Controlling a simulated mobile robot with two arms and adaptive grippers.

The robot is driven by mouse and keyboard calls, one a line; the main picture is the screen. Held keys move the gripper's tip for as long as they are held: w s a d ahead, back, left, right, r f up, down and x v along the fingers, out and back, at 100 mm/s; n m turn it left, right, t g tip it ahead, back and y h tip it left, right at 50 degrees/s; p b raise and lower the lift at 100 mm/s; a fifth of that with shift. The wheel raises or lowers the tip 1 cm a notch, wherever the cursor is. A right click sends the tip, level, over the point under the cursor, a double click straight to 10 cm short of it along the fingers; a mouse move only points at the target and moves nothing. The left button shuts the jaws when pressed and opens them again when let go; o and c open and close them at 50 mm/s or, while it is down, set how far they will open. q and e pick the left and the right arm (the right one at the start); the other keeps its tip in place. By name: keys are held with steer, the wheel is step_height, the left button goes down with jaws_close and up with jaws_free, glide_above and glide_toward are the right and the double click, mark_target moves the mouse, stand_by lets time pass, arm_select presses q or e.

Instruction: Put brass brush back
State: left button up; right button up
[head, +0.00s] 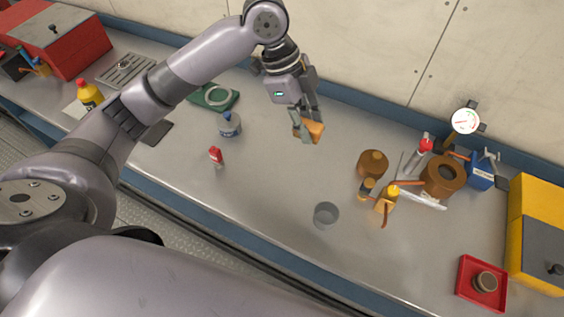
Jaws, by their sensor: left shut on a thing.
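My left gripper (307,126) is shut on a small orange-brown block-like thing (317,131), which appears to be the brass brush. My right gripper is not in view.
A grey cup (326,214) stands near the front. A red tray (467,290) sits front right.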

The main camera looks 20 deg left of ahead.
arm_select(q)
steer(key=p, duration=0.1)
glide_above(307, 185)
steer(key=a, duration=0.1)
step_height(307, 185, down, 7)
steer(key=f, duration=0.3)
steer(key=f+p, duration=0.1)
steer(key=f, duration=0.3)
steer(key=shift+w+a, duration=0.1)
steer(key=shift+a, duration=0.1)
steer(key=shift+f, duration=0.65)
step_height(307, 185, down, 4)
steer(key=shift+r+p, duration=0.1)
steer(key=shift+p, duration=0.3)
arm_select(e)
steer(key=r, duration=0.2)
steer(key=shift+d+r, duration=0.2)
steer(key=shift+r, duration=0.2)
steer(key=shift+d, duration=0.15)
arm_select(q)
steer(key=shift+f, duration=0.2)
steer(key=o, duration=1)
steer(key=shift+o, duration=0.2)
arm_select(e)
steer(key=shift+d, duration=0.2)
